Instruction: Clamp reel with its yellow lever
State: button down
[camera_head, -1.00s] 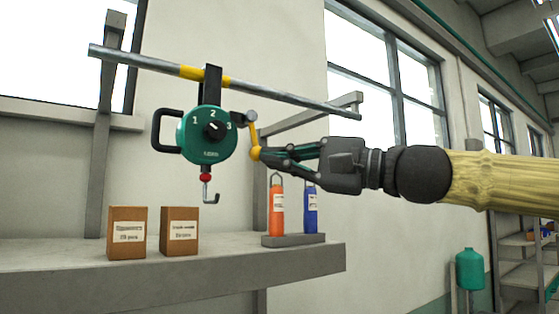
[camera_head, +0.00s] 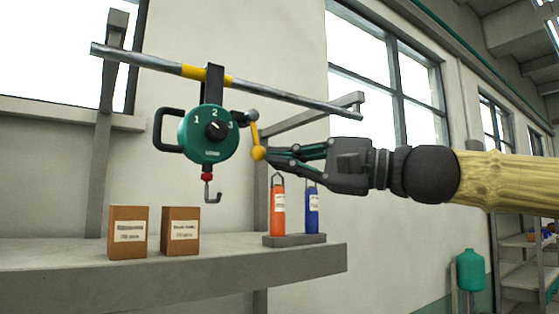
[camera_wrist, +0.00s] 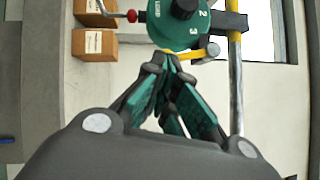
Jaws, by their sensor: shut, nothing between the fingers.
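The green reel (camera_head: 208,134) hangs by a dark bracket from the metal rail (camera_head: 290,96), with a dial marked 1, 2, 3, a black handle on its left and a red-ended hook below. Its yellow lever (camera_head: 255,136) hangs down from a grey pivot at the reel's right, ending in a yellow ball. My gripper (camera_head: 270,154) is shut and empty, its fingertips at the ball's right side. In the wrist view the reel (camera_wrist: 180,22) is at the top and the lever (camera_wrist: 188,55) lies just beyond my fingertips (camera_wrist: 172,62). Whether they touch is unclear.
Two brown boxes (camera_head: 128,233) stand on the grey shelf (camera_head: 230,266) below the reel. An orange bottle (camera_head: 278,211) and a blue bottle (camera_head: 312,212) stand in a grey holder below my gripper. A slanted bracket (camera_head: 300,123) runs behind the lever.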

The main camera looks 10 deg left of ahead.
jog(key=r+b+v, duration=0.2)
jog(key=b+v, duration=0.2)
jog(key=v, duration=0.9)
jog(key=w+a+r+n+g+h+p, duration=0.1)
jog(key=w+a+n+g+p, duration=0.15)
jog(key=w, duration=0.25)
jog(key=w+a+n+g+p, duration=0.1)
jog(key=w+n+g+p, duration=0.1)
jog(key=w+p, duration=0.3)
jog(key=s+a+p, duration=0.3)
jog(key=a+p, duration=0.3)
jog(key=a, duration=0.5)
jog(key=shift+s, duration=0.35)
jog(key=shift+a, duration=0.1)
